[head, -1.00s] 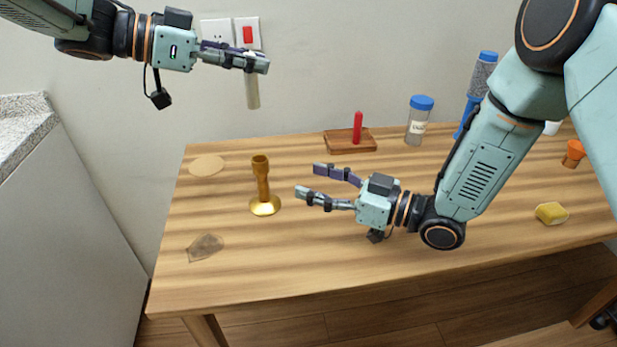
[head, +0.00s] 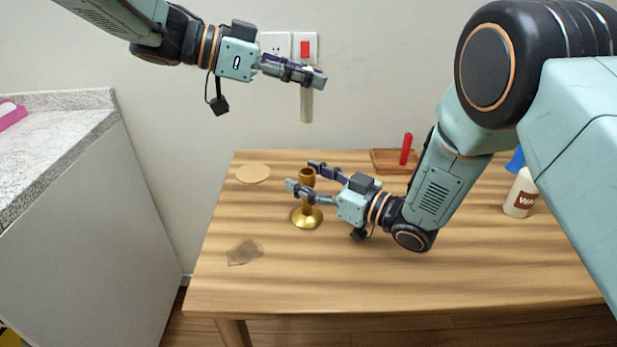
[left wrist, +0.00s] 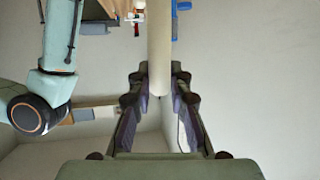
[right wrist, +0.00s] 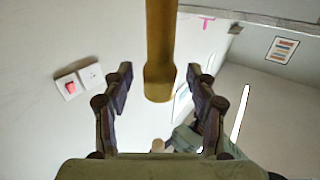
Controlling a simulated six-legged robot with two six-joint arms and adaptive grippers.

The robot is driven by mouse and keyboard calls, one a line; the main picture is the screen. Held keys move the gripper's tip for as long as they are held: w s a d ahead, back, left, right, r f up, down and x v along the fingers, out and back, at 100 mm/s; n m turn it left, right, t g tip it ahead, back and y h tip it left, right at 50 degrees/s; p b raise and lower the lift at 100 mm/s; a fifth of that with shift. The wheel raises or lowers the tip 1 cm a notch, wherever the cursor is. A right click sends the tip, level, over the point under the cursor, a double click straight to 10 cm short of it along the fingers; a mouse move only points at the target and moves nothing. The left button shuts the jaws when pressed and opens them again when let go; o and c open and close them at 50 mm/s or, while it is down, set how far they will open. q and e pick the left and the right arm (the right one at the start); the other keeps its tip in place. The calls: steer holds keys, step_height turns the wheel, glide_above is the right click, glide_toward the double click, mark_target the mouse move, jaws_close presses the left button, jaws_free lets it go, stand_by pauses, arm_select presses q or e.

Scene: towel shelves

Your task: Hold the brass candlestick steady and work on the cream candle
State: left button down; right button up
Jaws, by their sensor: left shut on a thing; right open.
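The brass candlestick (head: 307,214) stands upright on the table, its round base toward the left part of the top. My right gripper (head: 300,176) is open, with its fingers on either side of the candlestick's upper stem. In the right wrist view the candlestick (right wrist: 159,50) shows between the open fingers (right wrist: 160,95). My left gripper (head: 318,78) is shut on the cream candle (head: 307,104) and holds it upright in the air above the candlestick, apart from it. In the left wrist view the candle (left wrist: 159,45) runs between the fingertips (left wrist: 160,80).
A round tan disc (head: 253,173) and a brownish translucent patch (head: 245,252) lie on the table (head: 400,280) left of the candlestick. A red candle (head: 406,148) stands on a wooden block (head: 385,162) at the back. A white bottle (head: 521,195) stands at the right.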

mark_target(306, 121)
jaws_close()
arm_select(q)
steer(key=shift+f, duration=1.75)
arm_select(e)
steer(key=shift+w, duration=0.1)
